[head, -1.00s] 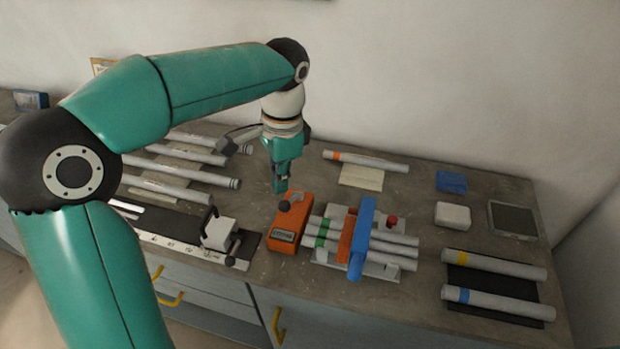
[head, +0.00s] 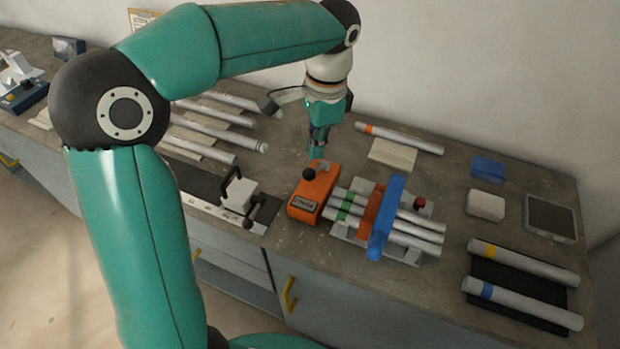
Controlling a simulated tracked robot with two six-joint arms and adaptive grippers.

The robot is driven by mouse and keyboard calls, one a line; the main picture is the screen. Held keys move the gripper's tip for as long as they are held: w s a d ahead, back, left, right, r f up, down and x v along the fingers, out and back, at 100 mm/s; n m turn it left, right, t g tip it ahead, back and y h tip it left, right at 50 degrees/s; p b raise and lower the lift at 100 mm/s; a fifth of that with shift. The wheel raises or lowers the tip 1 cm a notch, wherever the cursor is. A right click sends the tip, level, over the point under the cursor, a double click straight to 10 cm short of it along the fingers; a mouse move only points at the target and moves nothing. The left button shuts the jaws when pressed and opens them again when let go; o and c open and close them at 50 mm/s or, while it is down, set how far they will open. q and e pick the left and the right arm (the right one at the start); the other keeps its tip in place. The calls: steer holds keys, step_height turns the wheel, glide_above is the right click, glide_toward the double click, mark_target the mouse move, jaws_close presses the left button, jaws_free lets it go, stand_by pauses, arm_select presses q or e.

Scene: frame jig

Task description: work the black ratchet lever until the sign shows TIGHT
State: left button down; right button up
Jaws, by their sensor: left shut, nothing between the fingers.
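The orange ratchet box (head: 318,188) stands on the bench just left of the clamped tubes. The black lever knob (head: 308,174) shows on its top, beside a small grey part. A small sign (head: 304,204) is on the box's near face; its lettering is too small to read. My left gripper (head: 315,154) points down just behind and above the box, shut and empty. Its tips appear close to the knob; I cannot tell whether they touch. White tubes with green bands (head: 412,231) lie in a grey jig under a blue bar (head: 388,215). My right gripper is not in view.
A black-handled white block (head: 238,194) on a ruled rail stands left of the orange box. Loose tubes (head: 215,130) lie at the back left. Tubes with yellow and blue bands (head: 523,263) lie on a dark mat at the right. A wall closes the back.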

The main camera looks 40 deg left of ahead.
mark_target(314, 174)
arm_select(q)
steer(key=shift+s+a+f+b, duration=0.1)
steer(key=shift+f+b, duration=0.9)
steer(key=shift+f, duration=0.2)
steer(key=shift+s+a+f+b, duration=0.1)
steer(key=shift+f+b, duration=0.85)
steer(key=shift+f, duration=0.2)
step_height(314, 174, down, 4)
steer(key=b, duration=0.2)
steer(key=shift+b, duration=0.4)
steer(key=shift+w+d+r+p, duration=0.1)
steer(key=shift+r+p, duration=0.05)
steer(key=shift+p, duration=0.15)
steer(key=w+d+r+p, duration=0.1)
steer(key=w+p, duration=0.1)
steer(key=p, duration=0.1)
steer(key=shift+d+r, duration=0.15)
steer(key=shift+d, duration=0.05)
steer(key=shift+w+d, duration=0.1)
steer(key=shift+w, duration=0.15)
steer(key=shift+f, duration=0.2)
steer(key=shift+r, duration=0.15)
